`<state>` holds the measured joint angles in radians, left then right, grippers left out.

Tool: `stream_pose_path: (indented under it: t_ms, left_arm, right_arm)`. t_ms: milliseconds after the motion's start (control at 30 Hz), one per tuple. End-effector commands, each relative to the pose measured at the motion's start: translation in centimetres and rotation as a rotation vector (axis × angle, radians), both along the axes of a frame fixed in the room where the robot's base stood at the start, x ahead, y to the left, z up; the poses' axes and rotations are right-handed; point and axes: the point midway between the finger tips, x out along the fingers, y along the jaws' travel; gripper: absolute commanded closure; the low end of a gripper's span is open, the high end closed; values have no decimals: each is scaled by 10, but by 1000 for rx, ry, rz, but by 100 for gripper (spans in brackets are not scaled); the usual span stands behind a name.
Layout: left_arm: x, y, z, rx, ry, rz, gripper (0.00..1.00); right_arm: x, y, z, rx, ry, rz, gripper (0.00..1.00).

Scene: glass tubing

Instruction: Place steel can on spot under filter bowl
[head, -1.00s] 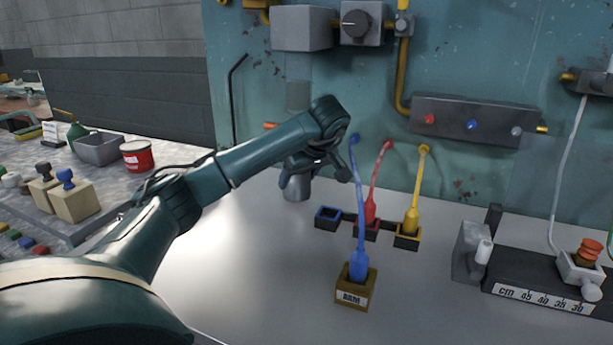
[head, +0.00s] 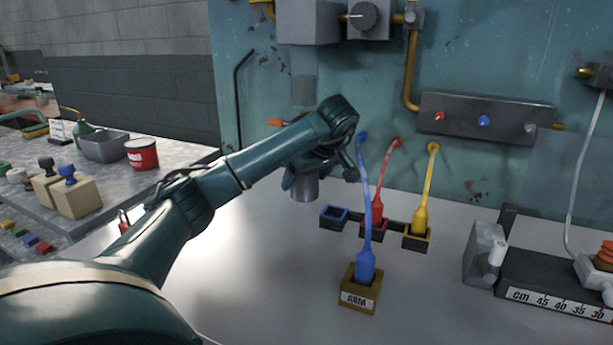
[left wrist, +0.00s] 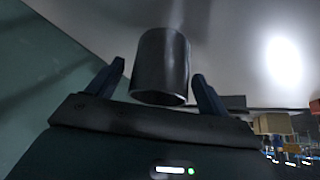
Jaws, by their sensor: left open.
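The grey steel can (head: 305,189) stands on the pale bench close to the back panel, partly hidden behind my left gripper. In the head view it is roughly below the clear filter bowl (head: 304,88), which hangs under a grey box. I cannot see any marked spot beneath the can. My left gripper (left wrist: 158,82) is open, with one finger on each side of the can (left wrist: 161,66) in the left wrist view. A gap shows at the left finger; the right finger is very close to the can. My right gripper is not in view.
A wooden block holding a blue burner tube (head: 366,265) stands in front, right of my arm. Behind it are small square holders (head: 334,215) with red and yellow tubes. A measuring rail (head: 556,285) lies at right. The bench front centre is clear.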

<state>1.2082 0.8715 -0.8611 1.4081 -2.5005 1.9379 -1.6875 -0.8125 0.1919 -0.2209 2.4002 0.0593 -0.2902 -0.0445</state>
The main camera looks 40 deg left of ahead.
Motion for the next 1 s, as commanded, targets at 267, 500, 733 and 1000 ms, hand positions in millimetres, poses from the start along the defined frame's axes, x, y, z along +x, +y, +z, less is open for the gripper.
stream_pose_path:
  t_ms: [267,500,733,1000]
  left_arm:
    - [-1,-4,12,-1,-2,-2,21]
    - [-8,-29,62,3,-5,-4,21]
    - [-15,-51,94,2,-2,-1,21]
    - [-18,-62,105,1,0,0,21]
  right_arm:
    - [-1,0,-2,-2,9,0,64]
    - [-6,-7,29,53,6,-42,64]
    - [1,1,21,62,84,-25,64]
    - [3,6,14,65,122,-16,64]
